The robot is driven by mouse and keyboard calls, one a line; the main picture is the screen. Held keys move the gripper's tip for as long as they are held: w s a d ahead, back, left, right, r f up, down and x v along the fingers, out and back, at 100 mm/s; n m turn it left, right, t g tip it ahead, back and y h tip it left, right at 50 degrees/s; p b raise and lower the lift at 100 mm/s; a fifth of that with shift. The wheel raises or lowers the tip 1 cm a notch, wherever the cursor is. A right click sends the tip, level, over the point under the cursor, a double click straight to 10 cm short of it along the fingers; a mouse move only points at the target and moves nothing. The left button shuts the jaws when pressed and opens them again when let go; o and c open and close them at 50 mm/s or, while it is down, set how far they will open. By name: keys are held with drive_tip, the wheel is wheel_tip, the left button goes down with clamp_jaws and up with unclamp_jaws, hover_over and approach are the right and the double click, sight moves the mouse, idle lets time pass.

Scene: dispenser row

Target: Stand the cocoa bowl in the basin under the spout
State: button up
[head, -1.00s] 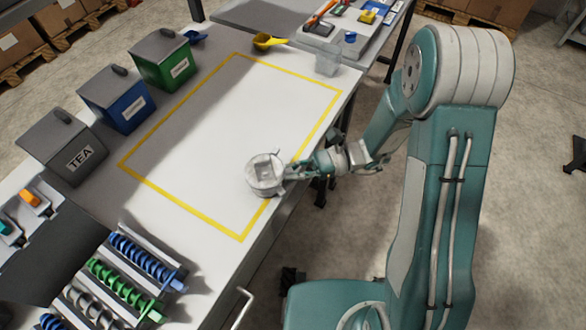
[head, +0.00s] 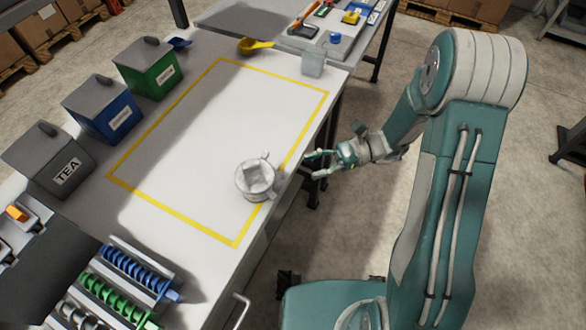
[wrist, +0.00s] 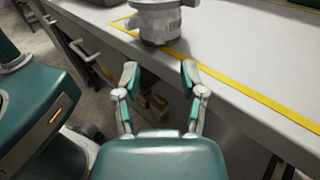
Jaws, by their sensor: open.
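A round grey-white vessel (head: 255,182) with side lugs and a squarish shape in its top stands upright on the white worktop, near the front yellow line. It looks like the bowl, but I cannot tell for sure. It also shows at the top of the wrist view (wrist: 157,22), beyond my fingers. My gripper (head: 314,165) is open and empty, to the right of the vessel and apart from it, off the worktop's front edge. Its two spread fingers show in the wrist view (wrist: 159,72). I cannot make out a basin or a spout.
Lidded bins stand along the back: grey TEA (head: 52,163), blue (head: 105,110) and green (head: 150,70). Coiled dispensers (head: 115,285) are at lower left. A yellow scoop (head: 255,46) and a clear container (head: 313,63) sit at the far end. The outlined middle is mostly clear.

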drive_tip(key=s+d+r+n+t+h, duration=0.5)
drive_tip(key=d+r+n+h, duration=0.1)
drive_tip(key=r+h, duration=0.2)
drive_tip(key=s+d+r+n+t+h, duration=0.6)
drive_tip(key=r+n+h, duration=0.1)
drive_tip(key=r+h, duration=0.1)
drive_tip(key=shift+s+d+r+t, duration=0.15)
drive_tip(key=shift+d+r+t, duration=0.15)
drive_tip(key=shift+d+r, duration=0.1)
drive_tip(key=shift+s+d+r+n+t+h, duration=0.1)
drive_tip(key=shift+d+r+n+t+h, duration=0.05)
drive_tip(key=shift+r+n+t+h, duration=0.15)
drive_tip(key=shift+c, duration=0.7)
